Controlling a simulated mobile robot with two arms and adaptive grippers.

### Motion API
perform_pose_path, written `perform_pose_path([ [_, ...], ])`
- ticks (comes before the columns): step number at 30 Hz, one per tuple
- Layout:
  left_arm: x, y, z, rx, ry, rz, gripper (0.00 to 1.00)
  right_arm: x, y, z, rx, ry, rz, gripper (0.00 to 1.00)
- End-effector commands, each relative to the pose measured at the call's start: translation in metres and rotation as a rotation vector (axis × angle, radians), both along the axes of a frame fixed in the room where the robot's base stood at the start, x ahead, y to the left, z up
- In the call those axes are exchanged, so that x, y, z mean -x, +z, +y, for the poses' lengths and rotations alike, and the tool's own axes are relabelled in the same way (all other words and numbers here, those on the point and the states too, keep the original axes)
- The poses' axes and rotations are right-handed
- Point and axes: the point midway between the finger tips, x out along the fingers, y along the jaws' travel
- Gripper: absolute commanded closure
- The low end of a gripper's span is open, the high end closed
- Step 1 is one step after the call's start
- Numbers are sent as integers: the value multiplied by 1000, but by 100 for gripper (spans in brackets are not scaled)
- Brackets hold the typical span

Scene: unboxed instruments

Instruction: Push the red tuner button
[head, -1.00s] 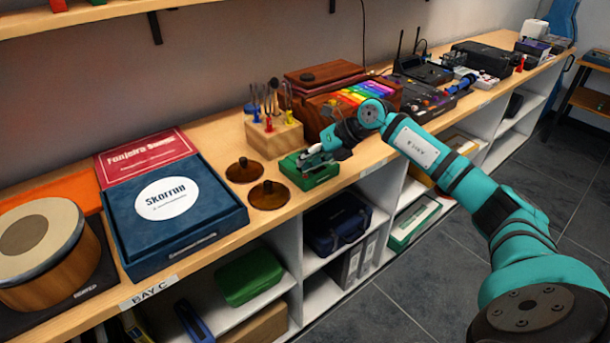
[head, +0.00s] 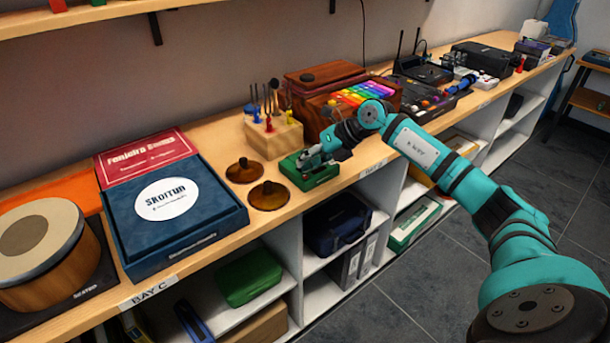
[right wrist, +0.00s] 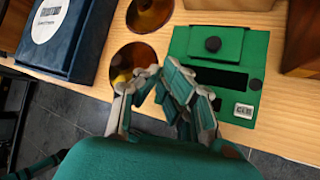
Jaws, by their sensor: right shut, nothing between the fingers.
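A small green device with a dark round knob and a dark window, likely the tuner, lies near the front edge of the bench in the head view (head: 318,179) and in the right wrist view (right wrist: 264,60). My right gripper (head: 310,159) is shut and empty, low over the device's left side. In the right wrist view its fingertips (right wrist: 166,72) are at the device's near left edge. I cannot tell whether they touch it. My left gripper is out of view.
Two amber domed discs (head: 269,195) lie just left of the device. A wooden block with tuning forks (head: 272,138) stands behind, and a wooden case with coloured bars (head: 330,105) behind right. A blue box (head: 172,212) is further left.

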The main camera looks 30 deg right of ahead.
Motion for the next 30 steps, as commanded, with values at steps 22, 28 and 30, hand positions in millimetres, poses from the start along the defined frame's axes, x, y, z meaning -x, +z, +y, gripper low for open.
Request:
perform_pose_path([
  [22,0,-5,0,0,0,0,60,0,-10,0,1,-1,0,100],
  [28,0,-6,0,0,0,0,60,0,-12,0,1,-1,0,100],
  [30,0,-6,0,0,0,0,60,0,-12,0,1,0,1,100],
])
